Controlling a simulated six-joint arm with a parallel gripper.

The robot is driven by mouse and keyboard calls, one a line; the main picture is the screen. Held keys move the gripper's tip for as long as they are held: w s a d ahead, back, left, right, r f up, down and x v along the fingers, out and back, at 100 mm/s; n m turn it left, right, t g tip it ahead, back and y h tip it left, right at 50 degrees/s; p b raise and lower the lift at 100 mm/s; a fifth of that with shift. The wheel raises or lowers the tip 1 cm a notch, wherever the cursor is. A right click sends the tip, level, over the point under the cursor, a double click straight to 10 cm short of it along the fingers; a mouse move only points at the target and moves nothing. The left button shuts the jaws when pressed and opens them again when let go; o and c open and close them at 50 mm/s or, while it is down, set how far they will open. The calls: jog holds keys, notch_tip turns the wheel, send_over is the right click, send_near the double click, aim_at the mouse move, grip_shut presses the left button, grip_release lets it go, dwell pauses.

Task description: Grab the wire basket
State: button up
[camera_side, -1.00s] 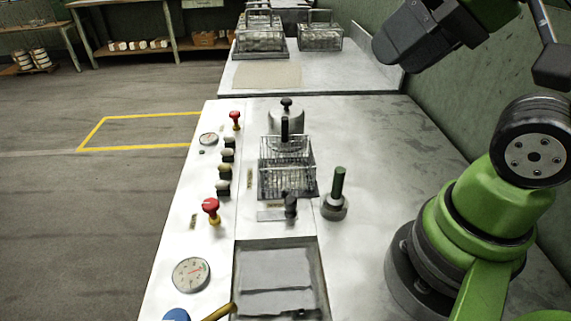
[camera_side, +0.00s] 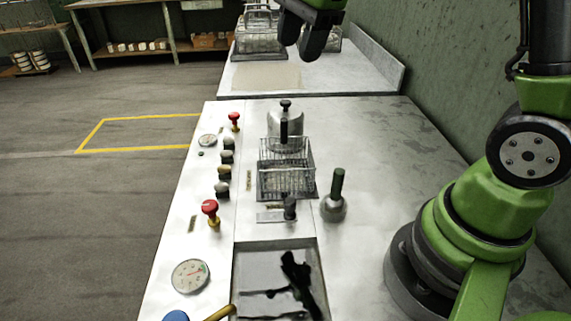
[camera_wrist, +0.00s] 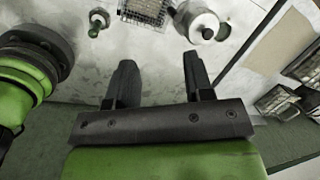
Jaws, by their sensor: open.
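The wire basket (camera_side: 286,170) stands upright on the metal worktop, with a dark upright handle at its far side. In the wrist view the basket (camera_wrist: 146,10) shows at the top edge, partly cut off. My gripper (camera_side: 301,50) is open and empty, high above the worktop at the top of the side view. In the wrist view its two dark fingers (camera_wrist: 160,68) are spread apart with nothing between them. The basket lies well beyond the fingertips.
A lidded metal pot (camera_side: 284,125) stands just behind the basket. A green-handled tool (camera_side: 335,195) stands to its right. A sunken basin (camera_side: 262,262) lies in front. Red knobs (camera_side: 210,208) and gauges (camera_side: 190,277) line the left. More wire baskets (camera_side: 260,42) sit on the far table.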

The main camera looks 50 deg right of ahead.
jog(key=w+d+f+m+g, duration=0.1)
jog(key=w+f+m, duration=0.1)
jog(key=f+m, duration=0.1)
jog(key=w+d+f+m, duration=0.1)
jog(key=w+f+m, duration=0.1)
jog(key=f, duration=0.1)
jog(key=w+d+f+m+g, duration=0.1)
jog(key=w+f+m, duration=0.1)
jog(key=f+m, duration=0.1)
jog(key=shift+w+d+f+m+g, duration=0.1)
jog(key=shift+d+f+m+g, duration=0.25)
jog(key=shift+f, duration=0.1)
send_near(284, 145)
jog(key=shift+w+d+f, duration=0.1)
jog(key=shift+w+d, duration=0.15)
jog(key=shift+d, duration=0.2)
jog(key=f, duration=0.5)
jog(key=shift+s+a+f, duration=0.1)
jog(key=shift+a+f, duration=0.15)
jog(key=shift+f, duration=0.15)
grip_shut()
